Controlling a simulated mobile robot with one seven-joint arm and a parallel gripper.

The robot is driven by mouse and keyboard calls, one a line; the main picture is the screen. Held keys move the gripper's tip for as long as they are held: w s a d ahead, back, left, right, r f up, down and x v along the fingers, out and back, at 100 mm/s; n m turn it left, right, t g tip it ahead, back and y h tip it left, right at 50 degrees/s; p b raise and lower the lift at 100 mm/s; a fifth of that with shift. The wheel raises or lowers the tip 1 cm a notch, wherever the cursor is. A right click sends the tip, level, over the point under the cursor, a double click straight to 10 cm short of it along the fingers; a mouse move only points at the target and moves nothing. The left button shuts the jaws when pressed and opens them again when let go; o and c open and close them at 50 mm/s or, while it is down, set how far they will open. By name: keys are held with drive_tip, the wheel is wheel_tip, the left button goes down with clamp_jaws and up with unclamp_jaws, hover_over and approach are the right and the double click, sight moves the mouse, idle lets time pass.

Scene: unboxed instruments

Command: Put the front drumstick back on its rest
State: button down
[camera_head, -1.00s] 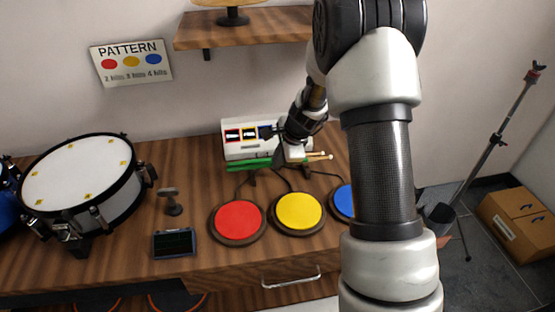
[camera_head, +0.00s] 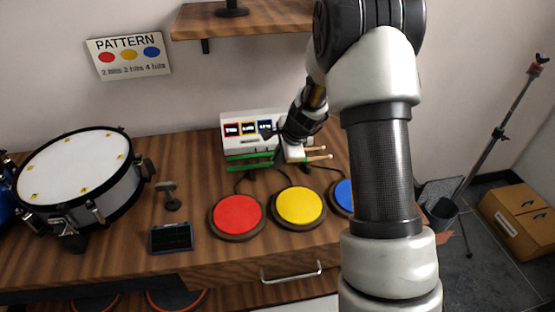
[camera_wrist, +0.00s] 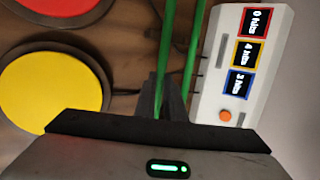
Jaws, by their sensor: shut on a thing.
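Two green drumsticks lie side by side in front of the white counter box. The front drumstick (camera_head: 250,167) is the one nearer the pads, and it also shows in the wrist view (camera_wrist: 167,50). The rear drumstick (camera_head: 248,156) runs beside the box, apart from the front one; it also shows in the wrist view (camera_wrist: 194,45). My gripper (camera_head: 284,156) is shut on the front drumstick, around its middle. Pale tips stick out to the right of my gripper. The rest under the front drumstick is hidden or too small to make out.
The white counter box (camera_head: 232,146) stands just behind the sticks, its displays reading 0, 4 and 3 hits in the wrist view. Red (camera_head: 238,214), yellow (camera_head: 299,206) and blue (camera_head: 344,195) pads stand in front, with cables between. A snare drum (camera_head: 75,175) stands left.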

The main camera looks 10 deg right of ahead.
drive_tip(key=shift+f+b, duration=0.55)
drive_tip(key=shift+f, duration=0.15)
drive_tip(key=c, duration=1.8)
unclamp_jaws()
drive_tip(key=shift+o, duration=0.2)
drive_tip(key=p+v, duration=0.5)
drive_tip(key=v, duration=1.2)
drive_tip(key=shift+r, duration=0.2)
